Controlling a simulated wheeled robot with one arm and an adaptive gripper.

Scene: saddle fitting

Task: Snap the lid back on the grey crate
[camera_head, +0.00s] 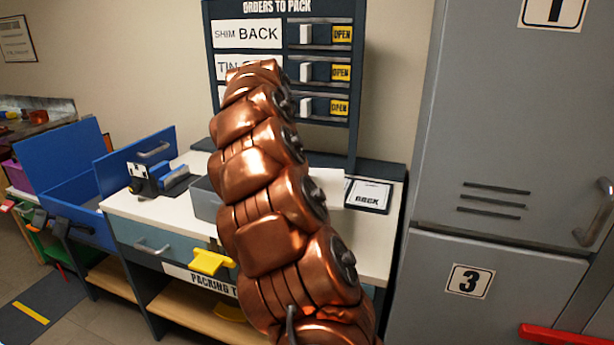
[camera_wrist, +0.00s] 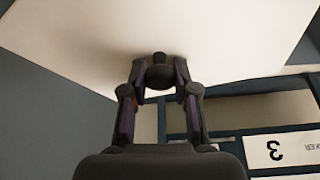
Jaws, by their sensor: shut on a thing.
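The grey crate (camera_head: 205,200) stands on the white packing table, left of my copper-coloured arm, which hides its right part. In the wrist view a broad off-white panel that looks like the lid (camera_wrist: 80,40) fills the upper part, with a dark knob (camera_wrist: 159,57) on it. My gripper (camera_wrist: 160,78) is shut on that knob. In the head view my arm hides the gripper. I cannot tell from these views how far the lid is from the crate.
A dark tray labelled DOCK (camera_head: 367,195) lies at the table's right. A blue and black device (camera_head: 158,178) stands left of the crate. The order board (camera_head: 285,55) rises behind. Grey lockers (camera_head: 505,130) border the right side. A yellow handle (camera_head: 212,262) sticks out in front.

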